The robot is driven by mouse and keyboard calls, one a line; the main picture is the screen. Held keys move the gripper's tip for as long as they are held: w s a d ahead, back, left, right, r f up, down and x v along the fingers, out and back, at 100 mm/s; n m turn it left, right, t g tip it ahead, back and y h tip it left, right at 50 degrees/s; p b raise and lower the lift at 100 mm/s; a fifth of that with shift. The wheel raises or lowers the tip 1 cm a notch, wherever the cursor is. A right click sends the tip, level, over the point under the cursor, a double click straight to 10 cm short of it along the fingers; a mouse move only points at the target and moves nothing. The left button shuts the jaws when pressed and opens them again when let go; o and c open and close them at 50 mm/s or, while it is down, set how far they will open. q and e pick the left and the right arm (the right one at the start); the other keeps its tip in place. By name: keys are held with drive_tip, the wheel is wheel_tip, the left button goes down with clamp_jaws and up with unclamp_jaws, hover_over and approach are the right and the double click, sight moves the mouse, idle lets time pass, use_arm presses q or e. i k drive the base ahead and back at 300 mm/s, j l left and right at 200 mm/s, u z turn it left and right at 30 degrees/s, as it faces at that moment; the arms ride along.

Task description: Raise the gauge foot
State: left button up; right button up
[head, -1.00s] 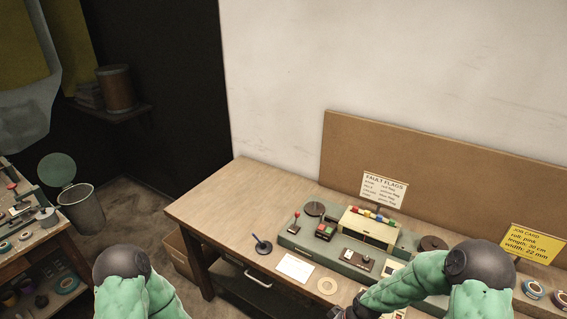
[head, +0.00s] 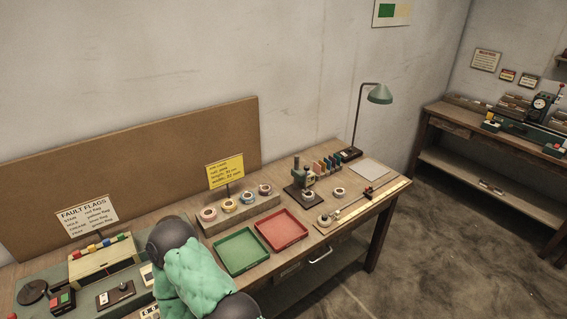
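A small dark-green upright stand (head: 301,174) on a black base stands on the long wooden bench, right of the centre of the head view. A round light piece is low at its front. A round black-rimmed dial gauge (head: 541,103) stands on the other bench at the far right; its foot is too small to make out. I cannot tell which of the two bears the gauge foot, or whether a foot is up or down. One of my green arms shows at the bottom left, well left of both. Neither of my grippers is in view.
A green tray (head: 242,269) and a red tray (head: 280,246) lie in front of several tape rolls (head: 229,205). A single roll (head: 339,192) and a long rule (head: 376,198) lie right of the stand. A lamp (head: 379,94) rises behind. Open floor separates the benches.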

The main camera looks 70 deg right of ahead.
sight(307, 168)
drive_tip(key=z, duration=2.45)
drive_tip(key=u, duration=0.25)
drive_tip(key=i+l+u, duration=0.25)
drive_tip(key=u, duration=0.2)
drive_tip(key=i+l+u, duration=0.1)
drive_tip(key=l+u, duration=0.35)
drive_tip(key=i+l, duration=0.05)
drive_tip(key=l, duration=0.05)
